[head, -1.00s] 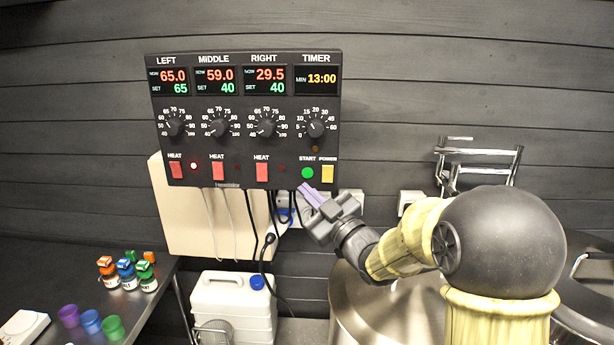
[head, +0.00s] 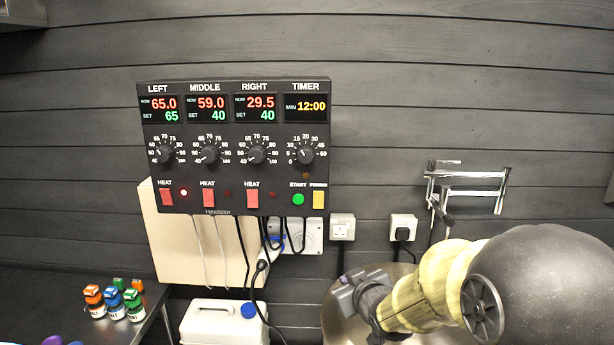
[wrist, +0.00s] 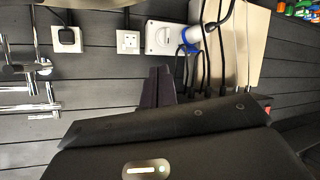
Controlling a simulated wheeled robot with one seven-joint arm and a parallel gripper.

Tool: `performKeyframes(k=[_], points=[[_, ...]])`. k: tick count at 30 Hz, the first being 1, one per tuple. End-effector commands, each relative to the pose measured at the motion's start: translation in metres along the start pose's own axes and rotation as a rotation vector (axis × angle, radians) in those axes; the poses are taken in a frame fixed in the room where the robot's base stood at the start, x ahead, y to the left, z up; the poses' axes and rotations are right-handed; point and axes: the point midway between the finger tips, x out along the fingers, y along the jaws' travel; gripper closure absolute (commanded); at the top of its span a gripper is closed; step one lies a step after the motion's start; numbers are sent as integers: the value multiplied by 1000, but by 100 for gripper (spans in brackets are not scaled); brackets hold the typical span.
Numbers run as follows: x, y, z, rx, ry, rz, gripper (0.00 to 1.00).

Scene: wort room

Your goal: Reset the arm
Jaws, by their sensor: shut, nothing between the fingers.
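My gripper (head: 350,290) is at the lower right of the head view, below and to the right of the control panel (head: 233,146). It is apart from the panel. In the wrist view my gripper's dark fingers (wrist: 157,86) stand together, shut and empty, in front of the plank wall. The panel shows 65.0, 59.0 and 29.5, with set values 65, 40 and 40. The timer (head: 305,107) reads 12:00.
Wall sockets (head: 342,227) and cables lie behind my gripper. A chrome wall fitting (head: 467,190) is above my arm. A metal kettle (head: 340,318) is below it. A white canister (head: 222,322) and a dark table with small bottles (head: 115,303) are at lower left.

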Motion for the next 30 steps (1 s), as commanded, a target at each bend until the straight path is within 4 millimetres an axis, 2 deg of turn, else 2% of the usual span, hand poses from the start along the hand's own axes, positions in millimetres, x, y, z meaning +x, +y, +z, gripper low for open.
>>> performKeyframes(k=[3,5,9,12,15,20,30], points=[[-24,3,49,86,-210,31,100],[-38,2,73,133,-314,41,100],[-79,-8,126,248,-557,55,100],[-113,-21,158,332,-721,54,100],[-140,-33,179,399,-845,47,100],[-158,-43,191,442,-927,39,100],[-158,-43,191,441,-928,39,100]])
